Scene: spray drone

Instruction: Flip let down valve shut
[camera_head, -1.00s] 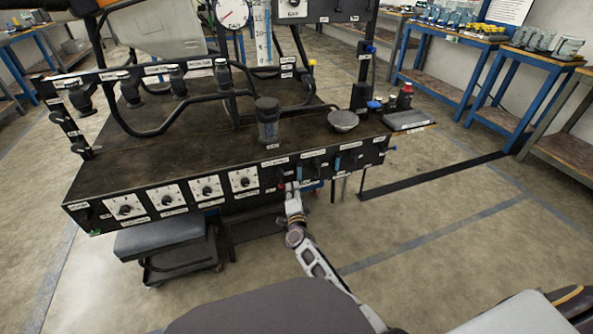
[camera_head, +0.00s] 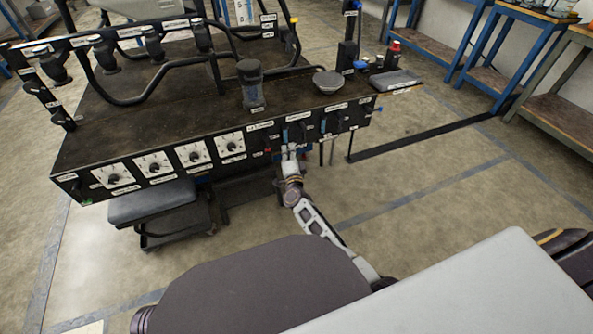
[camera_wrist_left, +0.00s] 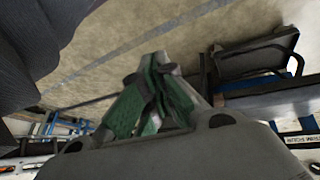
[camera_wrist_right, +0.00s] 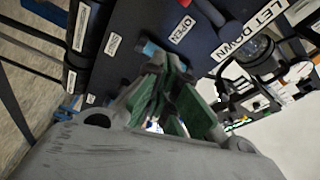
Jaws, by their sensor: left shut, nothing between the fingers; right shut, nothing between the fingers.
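The black control panel (camera_head: 215,152) runs along the front of the bench, with several dials and small valve handles. In the right wrist view a "LET DOWN" label (camera_wrist_right: 250,26) sits at the upper right, with an "OPEN" label (camera_wrist_right: 182,30) left of it. A dark handle (camera_wrist_right: 207,12) passes between these labels, and a blue part (camera_wrist_right: 150,48) shows just behind my fingertips. My right gripper (camera_wrist_right: 163,68) is shut and empty, close to the panel; it shows at the panel's lower edge (camera_head: 289,154). I cannot tell whether it touches anything. My left gripper (camera_wrist_left: 158,65) is shut and empty, away from the panel.
A stool (camera_head: 150,202) stands under the bench's left part. Blue-framed tables (camera_head: 480,50) line the back right.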

